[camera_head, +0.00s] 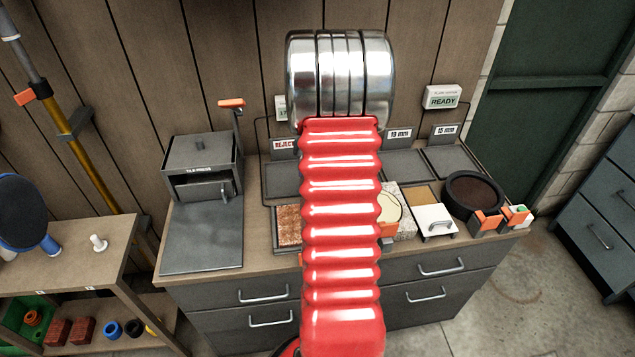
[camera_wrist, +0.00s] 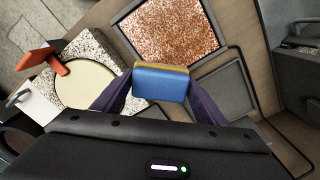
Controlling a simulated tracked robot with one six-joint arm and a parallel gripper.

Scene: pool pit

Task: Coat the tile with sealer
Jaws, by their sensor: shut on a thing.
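In the wrist view my gripper (camera_wrist: 160,88) is shut on a blue block with a yellow layer (camera_wrist: 160,84), like a sponge, held over the counter. Beyond it a reddish-brown speckled square (camera_wrist: 170,35), like a tile, lies in a dark frame; it also shows in the head view (camera_head: 289,225), left of my red arm. To the left is a white-and-black speckled slab (camera_wrist: 95,48) with a round cream area (camera_wrist: 84,86) on it. A dark-filled round bowl (camera_head: 474,190) stands at the counter's right end. My gripper is hidden behind my arm in the head view.
A tile press (camera_head: 200,165) stands at the counter's left. Dark trays (camera_head: 449,160) with labels line the back. A white block with a handle (camera_head: 433,220) and orange-and-grey clips (camera_head: 487,222) sit at the right front. A shelf (camera_head: 80,255) stands at far left.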

